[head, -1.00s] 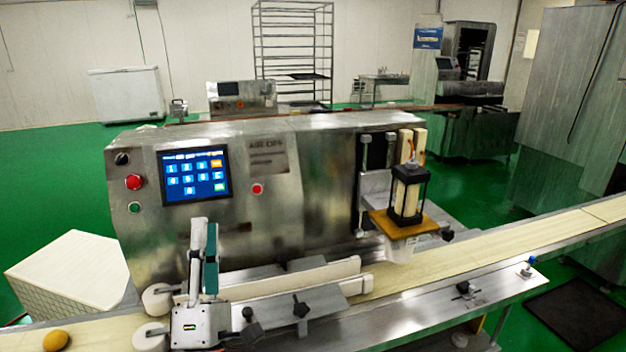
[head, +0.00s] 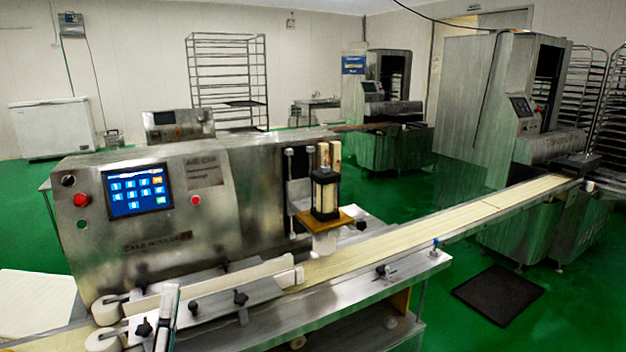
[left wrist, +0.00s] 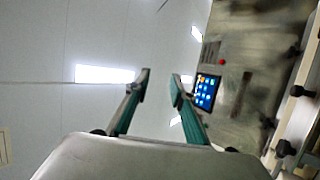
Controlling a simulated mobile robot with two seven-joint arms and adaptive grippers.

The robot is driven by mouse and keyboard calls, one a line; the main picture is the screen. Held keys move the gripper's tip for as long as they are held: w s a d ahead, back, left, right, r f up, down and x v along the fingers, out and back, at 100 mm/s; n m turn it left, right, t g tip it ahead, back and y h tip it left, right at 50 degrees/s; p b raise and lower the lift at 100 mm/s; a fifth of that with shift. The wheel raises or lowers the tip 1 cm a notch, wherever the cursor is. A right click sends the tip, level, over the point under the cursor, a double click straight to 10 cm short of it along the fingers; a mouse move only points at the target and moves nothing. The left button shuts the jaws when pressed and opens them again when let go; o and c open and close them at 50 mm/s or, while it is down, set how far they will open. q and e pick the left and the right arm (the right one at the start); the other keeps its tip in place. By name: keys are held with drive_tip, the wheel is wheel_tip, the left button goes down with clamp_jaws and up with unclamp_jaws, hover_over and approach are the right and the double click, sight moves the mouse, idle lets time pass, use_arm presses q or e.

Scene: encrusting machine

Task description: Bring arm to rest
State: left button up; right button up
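My left gripper (left wrist: 160,84) shows in the left wrist view with its two green-lined fingers apart and nothing between them. In the head view, only a narrow part of the left gripper (head: 168,318) rises from the bottom edge, in front of the encrusting machine. The encrusting machine (head: 240,200) is a steel box with a blue touch panel (head: 140,191). It also stands at the right of the left wrist view (left wrist: 240,95), tilted. My right gripper is not in view.
A conveyor belt (head: 430,222) runs from the machine to the right, with a blue knob (head: 435,243) on its rail. A white crate (head: 35,303) stands at the lower left. A dark mat (head: 498,294) lies on the green floor, which is otherwise open around it.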

use_arm(q)
drive_tip(key=s+d+f+m+g+h, duration=0.1)
drive_tip(key=d+f+m+g+h, duration=0.25)
drive_tip(key=f+m, duration=0.45)
drive_tip(key=s+d+f+m+g+h, duration=0.1)
drive_tip(key=d+f+m+g+h, duration=0.3)
drive_tip(key=f, duration=0.8)
drive_tip(key=s+a+f+m+g+y, duration=0.1)
drive_tip(key=s+a+f+m+g, duration=0.1)
drive_tip(key=s+f, duration=0.4)
drive_tip(key=s+a+f+m+g+y, duration=0.2)
drive_tip(key=s+f+m+g, duration=0.3)
drive_tip(key=f, duration=1.1)
drive_tip(key=shift+s+m, duration=0.35)
drive_tip(key=shift+m, duration=0.15)
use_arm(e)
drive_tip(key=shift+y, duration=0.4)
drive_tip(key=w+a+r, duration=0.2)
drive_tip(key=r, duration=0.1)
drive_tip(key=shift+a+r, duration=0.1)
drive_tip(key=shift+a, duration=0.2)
use_arm(q)
drive_tip(key=shift+r, duration=0.1)
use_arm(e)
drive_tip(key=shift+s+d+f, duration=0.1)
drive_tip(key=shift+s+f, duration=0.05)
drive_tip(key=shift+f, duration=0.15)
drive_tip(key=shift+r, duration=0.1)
